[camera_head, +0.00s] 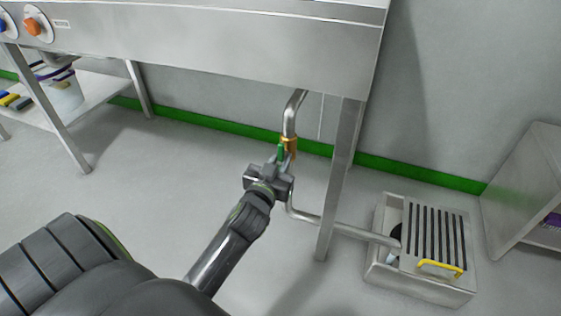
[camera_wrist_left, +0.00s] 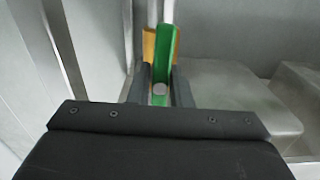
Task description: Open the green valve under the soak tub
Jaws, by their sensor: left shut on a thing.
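The green valve handle (camera_head: 281,152) is on a brass valve body (camera_head: 290,143) in the steel drain pipe under the steel tub (camera_head: 230,50). My left gripper (camera_head: 278,164) is at the valve and shut on the green handle. In the left wrist view the green handle (camera_wrist_left: 165,55) stands between the two dark fingers (camera_wrist_left: 160,85) of that gripper, with the brass body (camera_wrist_left: 149,45) behind it. The handle appears roughly in line with the pipe. The gripper hides its lower part. My right gripper is in neither view.
The pipe (camera_head: 305,216) bends right, past a steel tub leg (camera_head: 340,180), to a floor drain box (camera_head: 425,290) with a slotted grate and a yellow handle (camera_head: 441,267). A low shelf (camera_head: 100,78) with a white bucket (camera_head: 62,90) stands at left. The floor between is clear.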

